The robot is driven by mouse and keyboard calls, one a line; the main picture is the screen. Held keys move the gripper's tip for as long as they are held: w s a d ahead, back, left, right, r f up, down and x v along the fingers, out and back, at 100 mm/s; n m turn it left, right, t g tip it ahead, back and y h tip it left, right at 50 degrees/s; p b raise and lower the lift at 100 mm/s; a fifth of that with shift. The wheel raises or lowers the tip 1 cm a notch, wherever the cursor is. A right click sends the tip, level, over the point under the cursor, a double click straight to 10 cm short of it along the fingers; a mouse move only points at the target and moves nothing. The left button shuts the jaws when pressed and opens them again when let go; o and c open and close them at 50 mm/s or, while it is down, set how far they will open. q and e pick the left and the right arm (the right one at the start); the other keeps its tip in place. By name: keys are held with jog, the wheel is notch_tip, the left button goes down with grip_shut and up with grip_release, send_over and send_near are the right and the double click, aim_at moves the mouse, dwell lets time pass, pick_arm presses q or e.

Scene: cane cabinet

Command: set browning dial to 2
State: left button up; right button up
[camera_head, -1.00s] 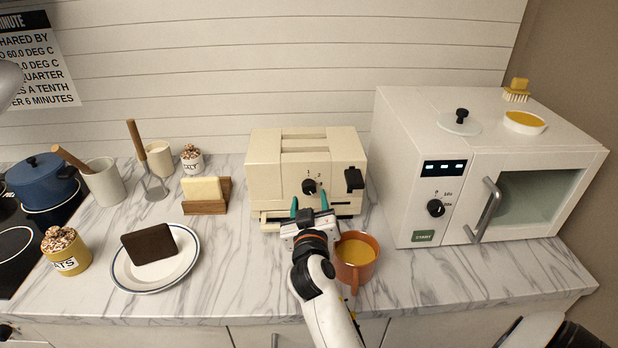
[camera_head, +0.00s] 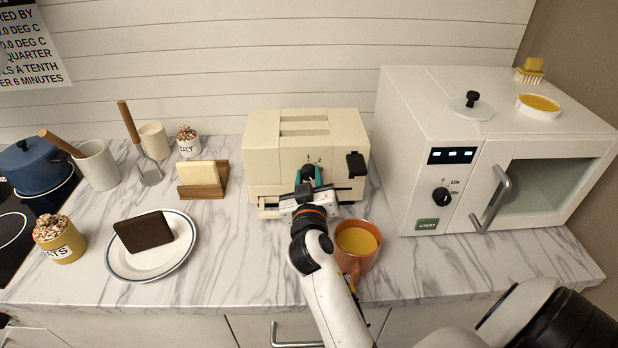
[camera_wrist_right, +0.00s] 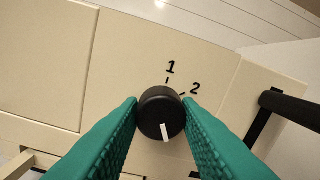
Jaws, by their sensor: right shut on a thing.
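The beige toaster (camera_head: 262,150) stands at the back middle of the counter. Its black browning dial (camera_head: 308,170) is on the front, with 1 and 2 printed above it. In the wrist view the dial (camera_wrist_right: 160,112) sits between the green fingers of my right gripper (camera_wrist_right: 162,118). The fingers are shut on its sides. The dial's white mark (camera_wrist_right: 165,132) is on its lower side, facing away from the numerals 1 (camera_wrist_right: 171,67) and 2 (camera_wrist_right: 195,89). My right gripper (camera_head: 311,178) also shows in the head view, reaching the dial from the front. My left gripper is out of view.
An orange mug (camera_head: 368,262) stands close to the right of my right wrist. A black lever (camera_head: 356,163) sticks out right of the dial. The white microwave (camera_head: 410,150) stands to the right.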

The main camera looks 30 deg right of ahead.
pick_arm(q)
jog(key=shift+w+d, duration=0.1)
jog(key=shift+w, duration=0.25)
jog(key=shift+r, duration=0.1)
pick_arm(e)
jog(key=shift+n, duration=0.9)
jog(key=n+p, duration=0.1)
jog(key=n, duration=0.3)
jog(key=shift+d+r+p, duration=0.1)
jog(key=shift+p, duration=0.2)
jog(key=n+p, duration=0.1)
jog(key=n, duration=0.3)
jog(key=n+p, duration=0.2)
jog(key=n, duration=0.3)
jog(key=shift+r+n+t, duration=0.15)
jog(key=shift+n+t, duration=0.15)
jog(key=shift+n, duration=0.1)
pick_arm(q)
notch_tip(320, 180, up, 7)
jog(key=p, duration=0.2)
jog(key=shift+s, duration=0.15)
pick_arm(e)
jog(key=shift+d+n+y, duration=0.1)
jog(key=shift+n+y, duration=0.2)
jog(key=shift+n, duration=2)
pick_arm(q)
jog(key=shift+p, duration=0.3)
